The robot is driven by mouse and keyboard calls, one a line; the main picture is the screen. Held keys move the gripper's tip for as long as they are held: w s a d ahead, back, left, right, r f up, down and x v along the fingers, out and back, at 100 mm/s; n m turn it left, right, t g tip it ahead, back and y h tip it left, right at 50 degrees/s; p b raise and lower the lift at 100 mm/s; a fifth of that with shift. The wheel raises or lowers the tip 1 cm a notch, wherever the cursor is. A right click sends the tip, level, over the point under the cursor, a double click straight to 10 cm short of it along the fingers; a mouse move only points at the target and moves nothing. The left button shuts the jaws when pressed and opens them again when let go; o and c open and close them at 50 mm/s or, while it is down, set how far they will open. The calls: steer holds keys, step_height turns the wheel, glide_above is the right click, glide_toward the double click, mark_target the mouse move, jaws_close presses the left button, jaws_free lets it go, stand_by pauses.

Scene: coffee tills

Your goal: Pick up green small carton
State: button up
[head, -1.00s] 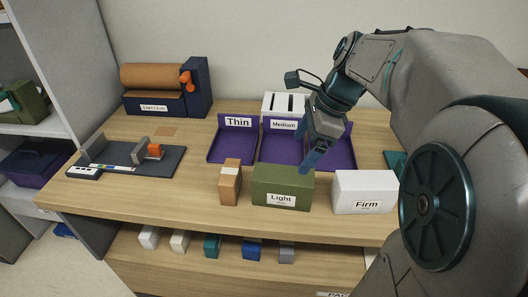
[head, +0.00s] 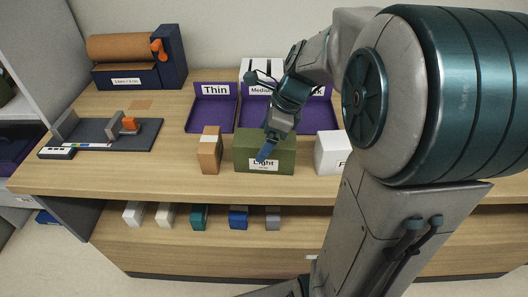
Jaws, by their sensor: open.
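A green box (head: 280,143) labelled "Light" stands upright near the front of the wooden table, between a brown carton and a white box. It is the only green carton on the tabletop that I can make out. Nothing shows in the gripper.
The brown carton (head: 209,150) stands close on the left, the white box (head: 331,153) on the right. Purple trays (head: 211,118) are behind. A dark fixture (head: 96,135) and a paper roll holder (head: 136,62) are left. Several small blocks, one teal (head: 199,216), line the lower shelf.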

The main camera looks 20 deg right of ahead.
steer(key=shift+x, duration=1.25)
steer(key=shift+f, duration=0.25)
steer(key=c, duration=1.3)
